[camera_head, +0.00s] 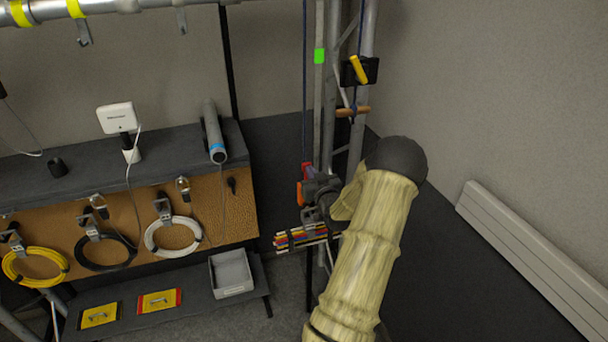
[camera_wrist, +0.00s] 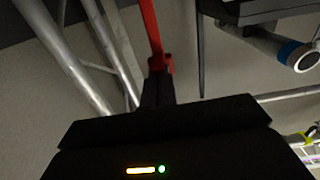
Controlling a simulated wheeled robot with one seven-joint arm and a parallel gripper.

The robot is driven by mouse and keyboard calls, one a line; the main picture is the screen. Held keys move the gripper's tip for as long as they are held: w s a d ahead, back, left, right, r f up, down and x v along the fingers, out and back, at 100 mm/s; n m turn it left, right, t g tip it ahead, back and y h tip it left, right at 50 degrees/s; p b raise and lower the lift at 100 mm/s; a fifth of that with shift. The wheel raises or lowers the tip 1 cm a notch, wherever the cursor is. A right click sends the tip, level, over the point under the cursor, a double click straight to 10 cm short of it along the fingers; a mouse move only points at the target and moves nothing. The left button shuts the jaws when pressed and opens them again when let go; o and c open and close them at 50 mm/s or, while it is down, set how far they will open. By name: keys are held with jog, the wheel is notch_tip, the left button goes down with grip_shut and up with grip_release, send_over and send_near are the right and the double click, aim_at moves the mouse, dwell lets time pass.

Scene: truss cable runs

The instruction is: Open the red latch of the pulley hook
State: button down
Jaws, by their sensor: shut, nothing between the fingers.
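A narrow red part (camera_wrist: 150,28), seemingly the latch of the pulley hook, runs down from the top edge in the wrist view. Its lower end lies at or just beyond the tips of my gripper (camera_wrist: 158,88). The dark fingers are together with nothing visible between them. Whether they touch the red part I cannot tell. In the head view a small red piece (camera_head: 307,169) shows beside the truss, with an orange piece (camera_head: 299,194) below it. My gripper (camera_head: 313,188) is right next to them. The rest of the hook is hidden or too small to make out.
The metal truss (camera_head: 366,90) stands close behind my arm, with a hanging rope and a wooden handle (camera_head: 353,111). A bundle of coloured cables (camera_head: 300,238) lies below my gripper. The shelf with cable coils and a grey tray (camera_head: 231,274) is at left.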

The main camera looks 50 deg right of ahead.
dwell(0.3)
jog(key=b+v, duration=0.5)
jog(key=v, duration=0.9)
jog(key=shift+f, duration=0.15)
